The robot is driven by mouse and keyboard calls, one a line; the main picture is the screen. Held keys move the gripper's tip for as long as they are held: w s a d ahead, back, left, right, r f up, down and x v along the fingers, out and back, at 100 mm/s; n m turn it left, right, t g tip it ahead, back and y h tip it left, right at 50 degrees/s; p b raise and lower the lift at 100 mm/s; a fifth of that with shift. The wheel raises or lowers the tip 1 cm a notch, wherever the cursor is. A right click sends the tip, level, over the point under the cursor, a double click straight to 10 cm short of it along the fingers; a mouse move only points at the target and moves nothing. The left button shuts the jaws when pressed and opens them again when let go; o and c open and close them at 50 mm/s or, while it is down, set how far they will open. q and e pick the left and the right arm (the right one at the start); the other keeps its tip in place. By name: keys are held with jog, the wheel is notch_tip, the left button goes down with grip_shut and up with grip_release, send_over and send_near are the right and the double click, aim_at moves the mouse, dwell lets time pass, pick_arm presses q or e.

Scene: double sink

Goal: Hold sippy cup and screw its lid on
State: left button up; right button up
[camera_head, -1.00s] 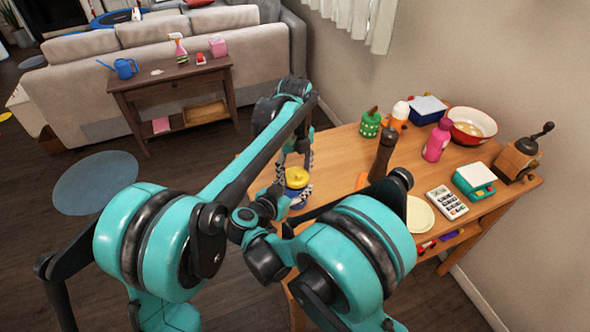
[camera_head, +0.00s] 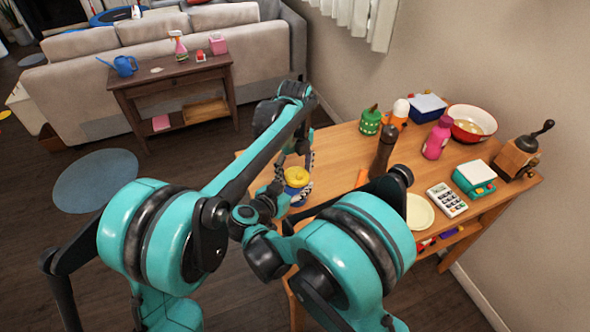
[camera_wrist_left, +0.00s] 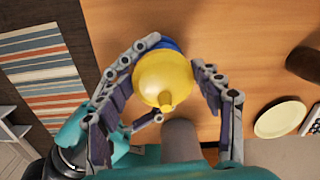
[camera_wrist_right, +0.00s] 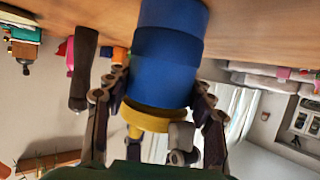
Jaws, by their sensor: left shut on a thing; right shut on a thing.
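The sippy cup is blue (camera_wrist_right: 165,65) and stands on the wooden table in front of my arms. Its yellow lid (camera_wrist_left: 165,80) with a short spout sits on top of it, and shows in the head view too (camera_head: 296,176). My left gripper (camera_wrist_left: 172,58) reaches from above, its fingers on both sides of the lid and shut on it. My right gripper (camera_wrist_right: 155,95) is shut on the blue cup from the side. Whether the lid is fully seated on the rim cannot be told.
A dark brown pepper mill (camera_head: 384,150) stands close to the right of the cup. Beyond are a pale plate (camera_head: 418,212), calculator (camera_head: 446,200), pink bottle (camera_head: 437,139), green container (camera_head: 370,121) and red bowl (camera_head: 471,124). The table left of the cup is clear.

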pick_arm(q)
jog(key=shift+f, duration=0.2)
dwell(0.3)
jog(key=shift+r+h, duration=0.3)
jog(key=shift+r, duration=0.05)
jog(key=shift+c, duration=0.5)
jog(key=shift+s, duration=0.1)
jog(key=shift+c, duration=0.4)
jog(key=shift+a, duration=0.15)
jog(key=shift+o, duration=0.2)
jog(key=shift+a+r+y, duration=0.1)
jog(key=shift+r+y, duration=0.05)
jog(key=shift+y, duration=0.25)
jog(key=shift+c, duration=0.2)
jog(key=shift+o, duration=0.2)
jog(key=shift+d+f, duration=0.35)
jog(key=shift+f, duration=0.05)
